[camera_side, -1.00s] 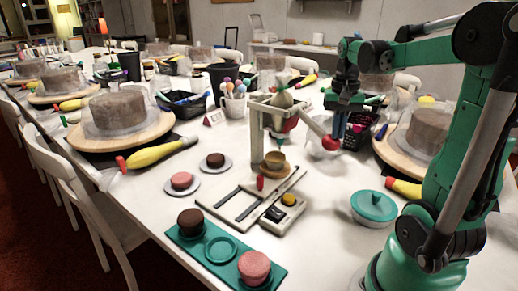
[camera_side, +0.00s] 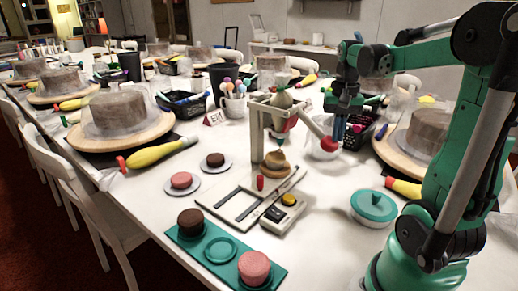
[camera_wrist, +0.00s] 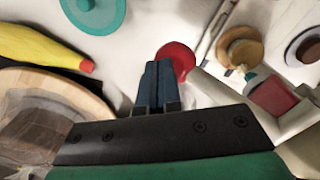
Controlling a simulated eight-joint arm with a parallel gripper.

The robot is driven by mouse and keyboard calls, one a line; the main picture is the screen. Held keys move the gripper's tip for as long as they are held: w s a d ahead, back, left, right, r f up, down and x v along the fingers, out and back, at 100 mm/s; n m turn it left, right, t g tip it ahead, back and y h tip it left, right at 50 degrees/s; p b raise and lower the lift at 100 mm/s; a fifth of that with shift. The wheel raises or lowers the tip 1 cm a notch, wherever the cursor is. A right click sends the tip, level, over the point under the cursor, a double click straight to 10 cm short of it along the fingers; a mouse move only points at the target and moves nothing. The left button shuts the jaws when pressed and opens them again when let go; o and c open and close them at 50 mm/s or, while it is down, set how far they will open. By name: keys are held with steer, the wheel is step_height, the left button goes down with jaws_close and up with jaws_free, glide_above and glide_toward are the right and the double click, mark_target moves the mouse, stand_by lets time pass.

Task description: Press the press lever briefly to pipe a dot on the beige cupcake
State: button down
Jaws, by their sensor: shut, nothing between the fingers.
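The piping press (camera_side: 256,128) stands on the table with a nozzle over the beige cupcake (camera_side: 276,168). A beige dollop sits on top of the cupcake, which also shows in the wrist view (camera_wrist: 243,52). The press lever ends in a red ball (camera_side: 327,144), which slants down to the right; the ball also shows in the wrist view (camera_wrist: 177,60). My gripper (camera_side: 337,141) is shut and empty, its fingertips at the red ball. In the wrist view the blue fingers (camera_wrist: 154,70) overlap the ball's left edge; I cannot tell whether they touch.
A teal tray (camera_side: 220,250) with brown and pink cupcakes lies in front. A teal-lidded bowl (camera_side: 373,207) stands right of the press. A black basket (camera_side: 362,134) and a cake on a turntable (camera_side: 384,152) are close behind and right of my gripper.

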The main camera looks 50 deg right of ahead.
step_height(320, 180, up, 9)
stand_by(0.4)
